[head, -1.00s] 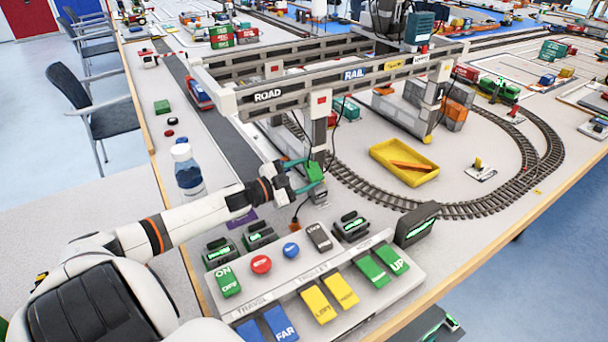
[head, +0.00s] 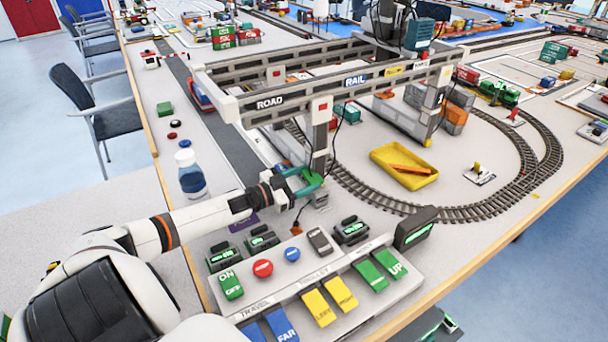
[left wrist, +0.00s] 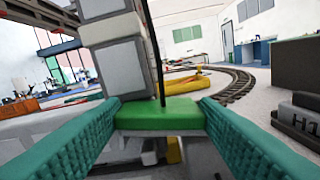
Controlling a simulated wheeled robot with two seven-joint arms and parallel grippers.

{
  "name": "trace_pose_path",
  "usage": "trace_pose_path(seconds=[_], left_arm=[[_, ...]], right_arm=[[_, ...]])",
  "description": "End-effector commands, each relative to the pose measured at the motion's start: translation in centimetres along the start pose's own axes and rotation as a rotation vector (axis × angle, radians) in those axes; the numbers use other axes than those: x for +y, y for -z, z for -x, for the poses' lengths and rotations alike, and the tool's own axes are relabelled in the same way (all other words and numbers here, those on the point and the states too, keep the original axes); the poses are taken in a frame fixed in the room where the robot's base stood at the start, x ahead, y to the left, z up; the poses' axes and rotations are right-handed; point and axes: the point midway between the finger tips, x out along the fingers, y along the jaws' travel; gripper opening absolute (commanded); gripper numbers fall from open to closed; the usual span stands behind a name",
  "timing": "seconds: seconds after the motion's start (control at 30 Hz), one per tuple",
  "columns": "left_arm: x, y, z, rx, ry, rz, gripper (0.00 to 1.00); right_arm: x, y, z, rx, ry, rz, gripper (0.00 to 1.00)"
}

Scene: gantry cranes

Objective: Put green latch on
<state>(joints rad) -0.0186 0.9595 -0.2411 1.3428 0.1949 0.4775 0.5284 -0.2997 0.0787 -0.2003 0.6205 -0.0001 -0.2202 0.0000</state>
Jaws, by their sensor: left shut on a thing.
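The green latch (head: 313,177) is a flat green piece between the teal fingers of my left gripper (head: 309,185), which is shut on it. It sits at the lower part of the near leg (head: 320,140) of the gantry crane. In the left wrist view the latch (left wrist: 160,115) spans the gap between both ribbed fingertips (left wrist: 158,118), right by the grey and white leg (left wrist: 118,60). I cannot tell whether it touches the leg. My right gripper is not in view.
A control panel with ON/OFF (head: 231,286), red, blue, yellow and green keys stands in front of the crane. A yellow tray (head: 404,165) and a curved rail track (head: 450,212) lie to the right.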

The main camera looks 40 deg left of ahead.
Motion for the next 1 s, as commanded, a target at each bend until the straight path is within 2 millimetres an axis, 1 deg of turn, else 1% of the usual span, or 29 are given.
trace_pose_path(seconds=[0.2, 0.4, 0.97, 1.0], left_arm=[[0.10, 0.55, 0.02, 0.003, 0.000, 0.130, 0.32], [0.11, 0.87, 0.05, 0.003, 0.001, 0.201, 0.32], [0.08, 1.03, 0.06, 0.003, 0.000, 0.234, 0.32], [0.08, 1.02, 0.06, 0.003, 0.000, 0.234, 0.62]], right_arm=[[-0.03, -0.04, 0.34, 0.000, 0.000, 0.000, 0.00], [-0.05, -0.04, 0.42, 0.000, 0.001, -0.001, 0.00], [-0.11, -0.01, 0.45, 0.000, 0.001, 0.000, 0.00], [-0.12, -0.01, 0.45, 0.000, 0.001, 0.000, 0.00]])
